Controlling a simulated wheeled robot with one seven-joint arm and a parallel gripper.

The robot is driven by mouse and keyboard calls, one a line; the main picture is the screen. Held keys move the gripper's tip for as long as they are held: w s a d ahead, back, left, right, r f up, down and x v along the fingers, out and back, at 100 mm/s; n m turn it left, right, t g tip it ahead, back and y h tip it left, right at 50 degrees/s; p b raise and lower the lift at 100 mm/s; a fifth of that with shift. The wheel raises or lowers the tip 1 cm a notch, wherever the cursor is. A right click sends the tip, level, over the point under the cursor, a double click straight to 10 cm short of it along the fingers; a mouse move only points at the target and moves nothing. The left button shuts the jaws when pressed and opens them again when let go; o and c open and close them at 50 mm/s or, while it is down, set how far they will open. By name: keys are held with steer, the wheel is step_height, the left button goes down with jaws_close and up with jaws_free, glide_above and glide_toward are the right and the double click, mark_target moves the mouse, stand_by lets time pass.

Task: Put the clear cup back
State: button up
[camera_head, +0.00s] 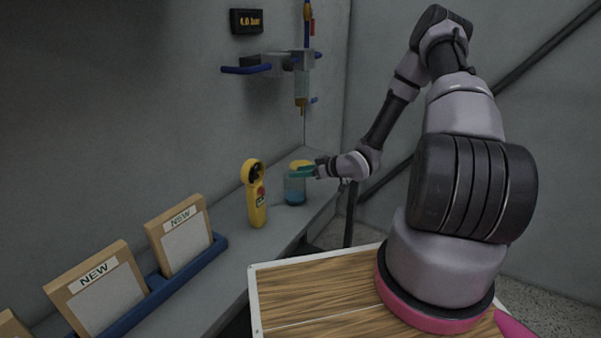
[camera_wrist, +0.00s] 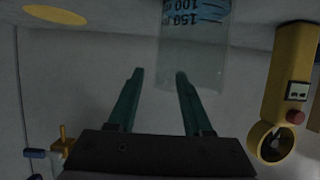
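The clear cup (camera_head: 294,191) stands upright on the grey ledge with blue liquid in it. In the wrist view, the cup (camera_wrist: 203,50) shows upside down at the top, with volume marks and its rim towards my fingers. My gripper (camera_head: 303,173) is at the cup's upper part in the head view. In the wrist view, my gripper's (camera_wrist: 160,73) two green fingers are apart with no object clearly held. The right finger overlaps the cup's rim area, and the left finger lies left of the cup. Contact cannot be told. A yellow disc (camera_wrist: 55,15) lies on the ledge behind the cup.
A yellow handheld device (camera_head: 255,195) stands close to the left of the cup; it is also at the right of the wrist view (camera_wrist: 290,80). A wall fixture with blue handles (camera_head: 262,66) hangs above. Framed "NEW" boards (camera_head: 180,240) stand in a blue rack at front left.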

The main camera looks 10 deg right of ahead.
steer(key=shift+r, duration=0.1)
steer(key=v, duration=1.2)
steer(key=w+d+r+m+g+h, duration=0.1)
steer(key=w+d+r+m+h, duration=0.1)
steer(key=d+r+h, duration=0.6)
steer(key=s+r+m+h, duration=0.2)
steer(key=r, duration=0.6)
steer(key=s+r+m+h, duration=0.1)
steer(key=s+r+m, duration=0.2)
steer(key=r, duration=0.4)
steer(key=s+a+r+m+y, duration=0.1)
steer(key=s+a+r+m, duration=0.1)
steer(key=s+r, duration=0.3)
steer(key=s+a+r+m+y, duration=0.1)
steer(key=s+a+r, duration=0.3)
steer(key=s, duration=0.5)
steer(key=s+a+r+m+g+y, duration=0.1)
steer(key=s+a+r+m, duration=0.2)
steer(key=s+a+r, duration=0.2)
steer(key=s, duration=0.2)
steer(key=shift+s+a+r+m, duration=0.2)
steer(key=shift+s+r+m, duration=0.1)
